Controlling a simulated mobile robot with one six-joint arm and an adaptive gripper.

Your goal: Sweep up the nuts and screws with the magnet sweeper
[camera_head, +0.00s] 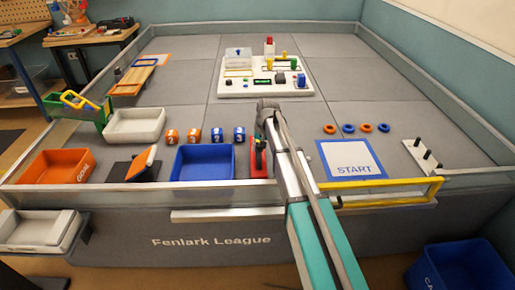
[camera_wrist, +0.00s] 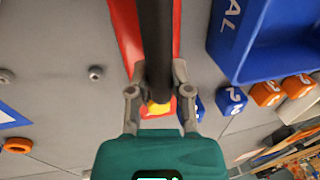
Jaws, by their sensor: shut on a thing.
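My gripper (camera_wrist: 155,85) is shut on a long dark handle (camera_wrist: 155,40), which I take to be the magnet sweeper's. A red part (camera_wrist: 129,30) with a yellow patch lies beneath and along it; I cannot tell whether it belongs to the sweeper or is a holder. In the head view the red part (camera_head: 259,166) stands just right of the blue tray, under my gripper. Two small grey metal pieces, nuts or screw heads, lie on the grey floor tiles in the wrist view: one piece (camera_wrist: 95,73) and another (camera_wrist: 5,76). They are too small to make out in the head view.
A blue tray (camera_head: 204,179) and numbered cubes (camera_head: 217,134) are left of my gripper. The START pad (camera_head: 350,159), several rings (camera_head: 348,128) and a yellow bar (camera_head: 400,190) are right. A white board with parts (camera_head: 240,90) stands behind. Grey tiles (camera_head: 350,85) at right back are clear.

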